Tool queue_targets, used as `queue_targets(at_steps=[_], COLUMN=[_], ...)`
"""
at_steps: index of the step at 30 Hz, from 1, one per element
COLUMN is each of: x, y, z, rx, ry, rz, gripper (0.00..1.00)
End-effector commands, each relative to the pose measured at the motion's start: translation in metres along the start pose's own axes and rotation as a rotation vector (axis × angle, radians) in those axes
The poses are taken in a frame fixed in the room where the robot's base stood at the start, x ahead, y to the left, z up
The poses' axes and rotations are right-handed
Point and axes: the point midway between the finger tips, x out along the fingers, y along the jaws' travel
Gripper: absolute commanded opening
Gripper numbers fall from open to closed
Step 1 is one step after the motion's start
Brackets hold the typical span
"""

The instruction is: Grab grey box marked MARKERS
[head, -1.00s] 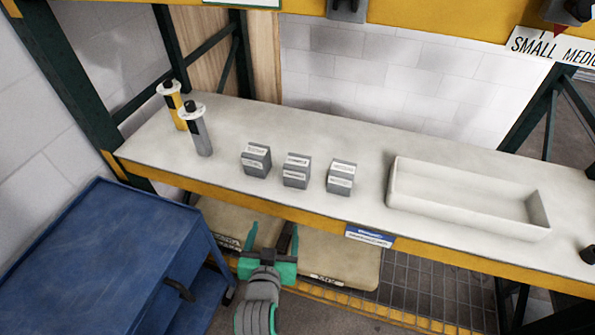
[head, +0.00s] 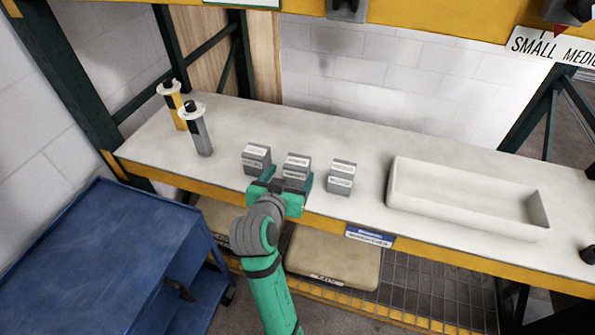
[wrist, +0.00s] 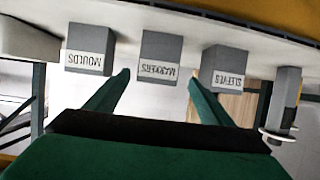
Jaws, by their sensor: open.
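The grey box marked MARKERS (wrist: 160,53) is the middle of three similar grey boxes on the white shelf; its label reads upside down in the wrist view. It also shows in the head view (head: 297,163), partly hidden by my gripper. My gripper (head: 286,183) is open at the shelf's front edge, right in front of this box. In the wrist view the fingertips (wrist: 158,77) point at the shelf, one on each side of the box's line. The box lies between and slightly beyond them, and I see no contact.
The SLEEVES box (wrist: 224,68) and MOULDS box (wrist: 89,49) stand close on either side; in the head view they are left (head: 256,157) and right (head: 341,176). A white tray (head: 465,205) is further right. Two bottle-like holders (head: 200,135) stand left. A blue cabinet (head: 100,265) is front left.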

Motion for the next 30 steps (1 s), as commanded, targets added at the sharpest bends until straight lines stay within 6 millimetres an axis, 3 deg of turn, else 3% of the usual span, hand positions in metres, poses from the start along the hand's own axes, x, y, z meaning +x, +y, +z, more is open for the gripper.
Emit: queue_targets(at_steps=[8, 16, 26, 30], x=[0.02, 0.056, 0.064, 0.063], y=[0.002, 0.005, 0.004, 0.004], z=[0.0, -0.001, -0.001, -0.001], rx=[0.0, 0.0, 0.0, 0.0], ry=[-0.001, -0.001, -0.001, -0.001], rz=[0.001, 0.001, -0.001, -0.001], gripper=[0.75, 0.75, 0.75, 0.46])
